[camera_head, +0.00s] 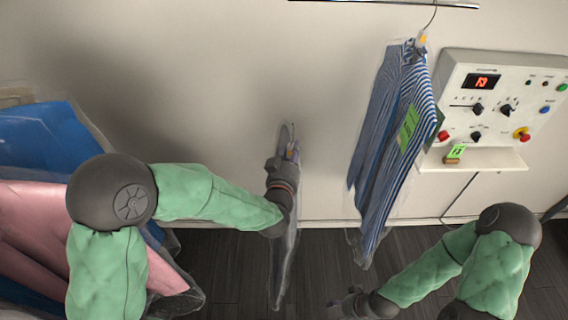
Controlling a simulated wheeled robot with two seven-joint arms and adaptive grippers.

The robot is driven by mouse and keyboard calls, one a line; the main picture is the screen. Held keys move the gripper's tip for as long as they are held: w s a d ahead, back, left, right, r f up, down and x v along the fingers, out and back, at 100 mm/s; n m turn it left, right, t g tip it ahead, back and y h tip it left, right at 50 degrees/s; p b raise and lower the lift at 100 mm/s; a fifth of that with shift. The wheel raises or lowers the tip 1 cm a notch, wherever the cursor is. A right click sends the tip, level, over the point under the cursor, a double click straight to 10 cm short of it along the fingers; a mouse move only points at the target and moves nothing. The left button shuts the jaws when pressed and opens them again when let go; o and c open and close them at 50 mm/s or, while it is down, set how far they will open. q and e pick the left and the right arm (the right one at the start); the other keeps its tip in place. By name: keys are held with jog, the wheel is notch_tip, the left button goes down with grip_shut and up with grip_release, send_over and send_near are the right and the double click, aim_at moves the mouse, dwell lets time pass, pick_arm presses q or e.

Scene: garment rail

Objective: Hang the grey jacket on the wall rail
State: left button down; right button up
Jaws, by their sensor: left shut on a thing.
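My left gripper (288,158) is in the middle of the view, shut on the top of the grey jacket (285,265). The jacket hangs down below the gripper in a clear cover and is seen nearly edge-on. My wrist hides part of it. The wall rail (390,3) is a thin metal bar at the top edge, above and to the right of the jacket, and the two are apart. My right gripper (345,303) is low at the bottom, away from the garments; its jaws are too small and dark to read.
A blue striped shirt (395,140) in a clear cover with a green tag hangs from the rail, right of the jacket. A control panel (500,95) is on the wall at right. Blue and pink covered garments (45,140) fill the left. The wall between is bare.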

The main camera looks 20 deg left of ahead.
pick_arm(q)
jog(key=d+r+h+p, duration=0.1)
jog(key=d+r+p, duration=0.2)
jog(key=r, duration=0.6)
jog(key=d+r+p, duration=0.4)
jog(key=r+p, duration=0.2)
jog(key=r, duration=0.4)
jog(key=d+r+m+g+h+p, duration=0.1)
jog(key=d+r+p, duration=0.2)
jog(key=r, duration=0.7)
jog(key=shift+s+d+h+p, duration=0.3)
jog(key=shift+p, duration=0.6)
pick_arm(e)
notch_tip(320, 180, up, 15)
jog(key=shift+w, duration=0.2)
